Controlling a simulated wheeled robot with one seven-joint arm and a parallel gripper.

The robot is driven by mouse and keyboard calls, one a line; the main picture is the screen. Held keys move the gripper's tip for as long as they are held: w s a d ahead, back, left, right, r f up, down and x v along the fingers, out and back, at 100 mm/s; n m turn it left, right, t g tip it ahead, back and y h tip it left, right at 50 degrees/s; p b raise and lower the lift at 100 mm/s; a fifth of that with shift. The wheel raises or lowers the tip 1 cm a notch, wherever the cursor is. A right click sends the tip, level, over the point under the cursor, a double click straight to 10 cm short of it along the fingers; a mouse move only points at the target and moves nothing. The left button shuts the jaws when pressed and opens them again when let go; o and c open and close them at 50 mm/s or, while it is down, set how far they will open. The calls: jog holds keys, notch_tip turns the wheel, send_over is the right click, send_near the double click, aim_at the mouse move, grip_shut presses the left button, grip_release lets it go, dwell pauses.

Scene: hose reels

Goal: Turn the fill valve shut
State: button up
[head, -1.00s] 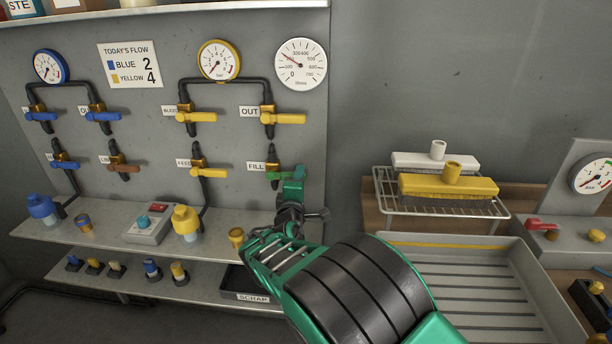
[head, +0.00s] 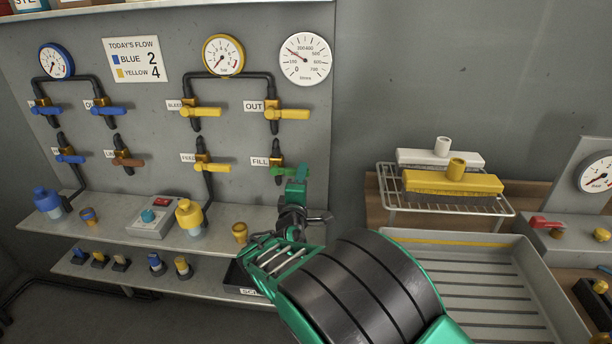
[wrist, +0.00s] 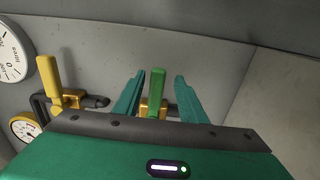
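In the wrist view the green handle (wrist: 155,92) stands between the two teal fingers of my gripper (wrist: 158,84). Gaps show on both sides of the handle, so the gripper is open around it and not clamped. The valve body is partly hidden behind the gripper.
The yellow OUT valve (head: 288,114) sits just above and the yellow FEED valve (head: 212,167) to the left. A wire rack with brushes (head: 452,182) and a grey tray (head: 480,295) are on the right.

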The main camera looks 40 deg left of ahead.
jog(key=v, duration=0.8)
dwell(0.4)
